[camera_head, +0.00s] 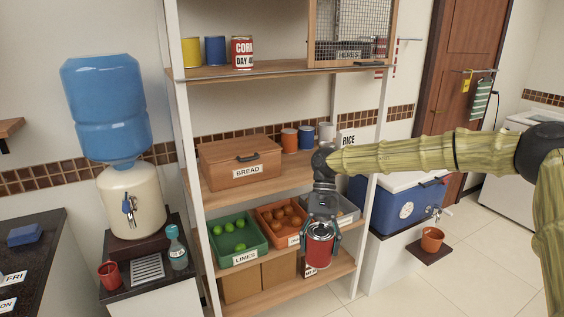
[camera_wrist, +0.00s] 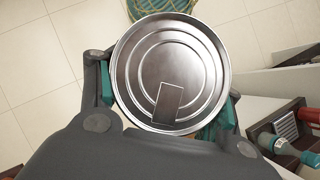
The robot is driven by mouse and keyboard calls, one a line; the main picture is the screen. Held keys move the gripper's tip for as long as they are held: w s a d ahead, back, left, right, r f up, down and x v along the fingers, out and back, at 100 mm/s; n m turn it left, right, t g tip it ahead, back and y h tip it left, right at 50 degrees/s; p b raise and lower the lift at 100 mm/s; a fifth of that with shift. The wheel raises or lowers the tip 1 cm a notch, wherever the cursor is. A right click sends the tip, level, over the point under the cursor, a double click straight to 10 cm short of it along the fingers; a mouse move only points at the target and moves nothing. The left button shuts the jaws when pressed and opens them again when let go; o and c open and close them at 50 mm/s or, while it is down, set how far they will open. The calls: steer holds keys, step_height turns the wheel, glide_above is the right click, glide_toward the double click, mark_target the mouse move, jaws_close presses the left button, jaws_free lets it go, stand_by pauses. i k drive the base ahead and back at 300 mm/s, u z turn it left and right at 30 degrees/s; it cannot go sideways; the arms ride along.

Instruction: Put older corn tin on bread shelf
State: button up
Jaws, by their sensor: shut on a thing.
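My gripper (camera_head: 321,226) is shut on a red tin (camera_head: 318,250), in front of the lower part of the shelf unit. In the wrist view the tin's round silver lid (camera_wrist: 170,72) sits between the green-padded fingers. Its label cannot be read. A partly hidden tin with a red and white label (camera_head: 310,269) stands on the bottom shelf behind the held one. The bread shelf (camera_head: 230,196) is the middle board, with a wooden bread box (camera_head: 240,163) at its left.
Orange, blue and white tins (camera_head: 306,137) stand right of the bread box, with a RICE package (camera_head: 348,140) beyond. Below are a green lime crate (camera_head: 238,240) and an orange crate (camera_head: 281,220). A white post (camera_head: 362,240) bounds the unit's right. Bare board shows before the bread box.

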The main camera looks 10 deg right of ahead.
mark_target(302, 170)
steer(key=u, duration=0.05)
steer(key=i, duration=1.35)
